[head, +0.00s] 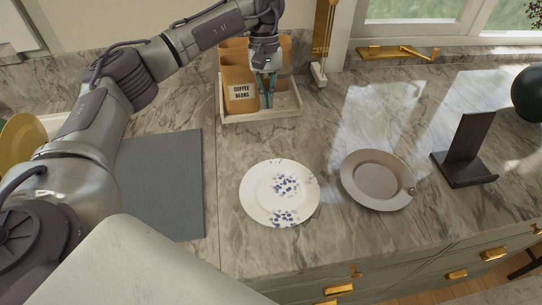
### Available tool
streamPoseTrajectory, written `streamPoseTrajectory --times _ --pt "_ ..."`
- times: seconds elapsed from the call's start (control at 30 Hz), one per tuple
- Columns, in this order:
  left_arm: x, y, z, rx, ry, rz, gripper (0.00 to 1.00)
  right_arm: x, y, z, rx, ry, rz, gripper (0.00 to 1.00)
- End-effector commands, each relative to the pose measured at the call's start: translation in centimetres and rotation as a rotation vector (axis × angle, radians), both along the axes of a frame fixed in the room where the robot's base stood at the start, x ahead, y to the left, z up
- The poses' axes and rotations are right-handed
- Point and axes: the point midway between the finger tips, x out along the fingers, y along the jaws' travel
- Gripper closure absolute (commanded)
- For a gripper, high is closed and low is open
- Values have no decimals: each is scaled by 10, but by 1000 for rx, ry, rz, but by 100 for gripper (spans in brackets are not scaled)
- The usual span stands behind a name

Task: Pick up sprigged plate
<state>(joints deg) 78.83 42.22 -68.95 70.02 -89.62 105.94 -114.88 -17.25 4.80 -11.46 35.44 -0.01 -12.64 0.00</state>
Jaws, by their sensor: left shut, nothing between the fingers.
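The sprigged plate (262,192) is white with small blue sprigs. It lies flat on the marble counter near the front edge, in the middle of the head view. My left arm reaches in from the left and over the back of the counter. My left gripper (267,100) points down over the wooden tray with the paper bags, behind the plate and apart from it. Its fingers are shut and hold nothing. My right gripper does not show.
A plain grey-beige plate (376,180) lies right of the sprigged plate. A wooden tray (262,117) holds a coffee beans bag (240,93). A dark stand (466,152) is at right, a grey mat (165,180) at left. Bare marble surrounds the sprigged plate.

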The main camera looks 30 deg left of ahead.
Motion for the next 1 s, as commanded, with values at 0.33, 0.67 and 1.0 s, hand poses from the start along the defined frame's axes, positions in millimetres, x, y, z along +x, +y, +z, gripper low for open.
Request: streamPoseTrajectory --times 0.33,0.67,1.0 --pt "-6 -3 -34 1 4 -1 100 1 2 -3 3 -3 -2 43" --pt "-19 -14 -101 0 5 -1 100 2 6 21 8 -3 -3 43" --pt "-49 -37 -107 0 0 -1 100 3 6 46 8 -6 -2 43"
